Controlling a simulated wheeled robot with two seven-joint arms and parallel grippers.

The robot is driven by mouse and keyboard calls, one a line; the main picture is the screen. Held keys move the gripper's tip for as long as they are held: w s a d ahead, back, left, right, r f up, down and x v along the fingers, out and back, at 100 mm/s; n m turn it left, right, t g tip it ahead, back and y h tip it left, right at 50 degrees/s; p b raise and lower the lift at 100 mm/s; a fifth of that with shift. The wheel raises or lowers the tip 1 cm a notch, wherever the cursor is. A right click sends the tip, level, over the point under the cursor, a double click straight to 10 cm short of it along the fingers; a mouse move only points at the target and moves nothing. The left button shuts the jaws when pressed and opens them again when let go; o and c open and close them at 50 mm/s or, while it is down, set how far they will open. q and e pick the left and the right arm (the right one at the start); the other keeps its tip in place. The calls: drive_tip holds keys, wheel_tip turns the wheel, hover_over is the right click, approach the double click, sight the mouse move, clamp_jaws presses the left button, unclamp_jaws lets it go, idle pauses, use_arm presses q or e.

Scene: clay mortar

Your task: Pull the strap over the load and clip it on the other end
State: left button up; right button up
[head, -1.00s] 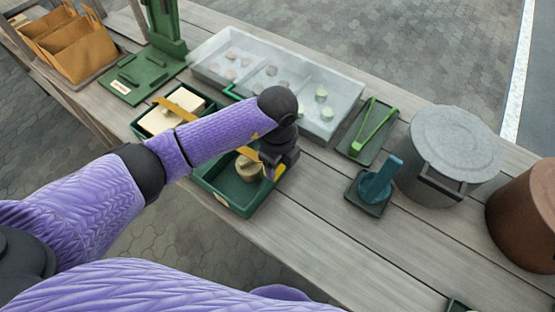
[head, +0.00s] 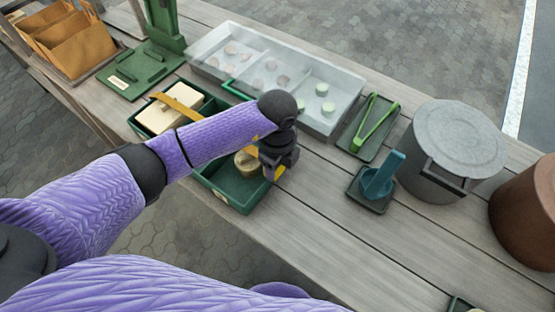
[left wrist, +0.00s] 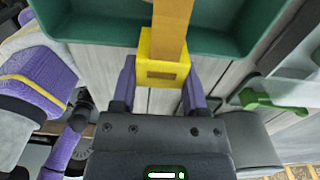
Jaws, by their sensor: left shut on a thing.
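A green tray (head: 243,205) lies near the table's front edge. A yellow-orange strap (head: 183,96) crosses a cream block (head: 160,118) in the tray's left part; my left forearm hides its middle. My left gripper (head: 279,160) is at the tray's right end, shut on the strap's yellow end clip. In the left wrist view the clip (left wrist: 163,60) sits between the fingers, with the strap (left wrist: 172,20) running from it over the tray (left wrist: 105,20). My right gripper is not in view.
Behind the tray is a clear compartmented box (head: 345,95) with several round pieces. To the right are green tongs (head: 375,122), a teal tool on a small base (head: 378,180), a grey lidded pot (head: 450,150) and a brown pot (head: 530,215). The table's front right is mostly clear.

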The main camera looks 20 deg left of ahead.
use_arm(q)
drive_tip(key=shift+f, duration=0.1)
drive_tip(key=o, duration=1.2)
wheel_tip(320, 180, up, 6)
drive_tip(key=p, duration=0.6)
